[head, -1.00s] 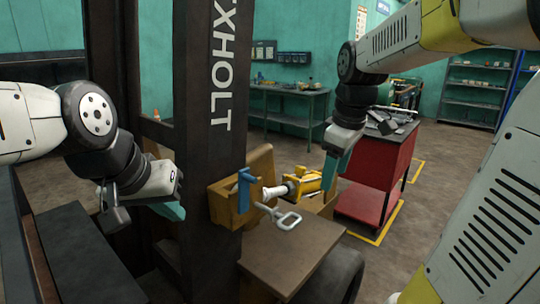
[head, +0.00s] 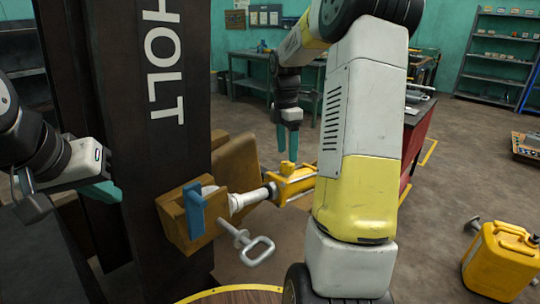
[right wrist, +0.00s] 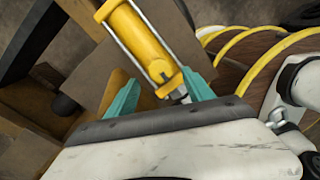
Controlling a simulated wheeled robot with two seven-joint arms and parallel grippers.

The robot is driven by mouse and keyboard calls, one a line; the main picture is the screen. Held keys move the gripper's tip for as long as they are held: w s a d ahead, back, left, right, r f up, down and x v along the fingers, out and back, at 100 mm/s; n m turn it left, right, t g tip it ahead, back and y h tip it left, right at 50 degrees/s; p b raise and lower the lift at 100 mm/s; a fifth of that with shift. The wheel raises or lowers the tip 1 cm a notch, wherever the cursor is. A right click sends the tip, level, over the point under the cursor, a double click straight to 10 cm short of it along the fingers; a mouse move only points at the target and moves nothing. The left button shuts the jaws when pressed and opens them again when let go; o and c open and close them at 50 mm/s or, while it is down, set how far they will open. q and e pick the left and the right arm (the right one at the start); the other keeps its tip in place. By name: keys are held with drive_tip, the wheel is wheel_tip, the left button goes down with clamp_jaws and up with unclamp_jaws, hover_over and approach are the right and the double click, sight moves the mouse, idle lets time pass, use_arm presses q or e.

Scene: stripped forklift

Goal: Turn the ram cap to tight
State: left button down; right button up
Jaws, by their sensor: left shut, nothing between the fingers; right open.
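The yellow ram (head: 297,181) lies nearly level, with a silver rod and a pale flared end piece (head: 240,203) toward the brown bracket (head: 170,222). I cannot tell for sure which part is the cap. A blue lever-like piece (head: 193,208) stands on the bracket. My right gripper (head: 287,147) is open, pointing down just above and behind the ram. In the right wrist view the ram (right wrist: 143,40) shows between and beyond the open fingers (right wrist: 160,78); contact cannot be told. My left gripper (head: 118,194) is shut and empty, left of the dark mast.
A grey looped handle (head: 250,243) sticks out below the bracket. The dark mast (head: 160,140) stands between my left gripper and the ram. My right arm hides part of the red cabinet (head: 415,150). A yellow can (head: 500,258) stands on the floor at right.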

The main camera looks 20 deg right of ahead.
sight(287, 163)
drive_tip(key=shift+s+f, duration=0.15)
drive_tip(key=shift+f, duration=0.95)
drive_tip(key=shift+s+f, duration=0.1)
drive_tip(key=shift+f, duration=1)
clamp_jaws()
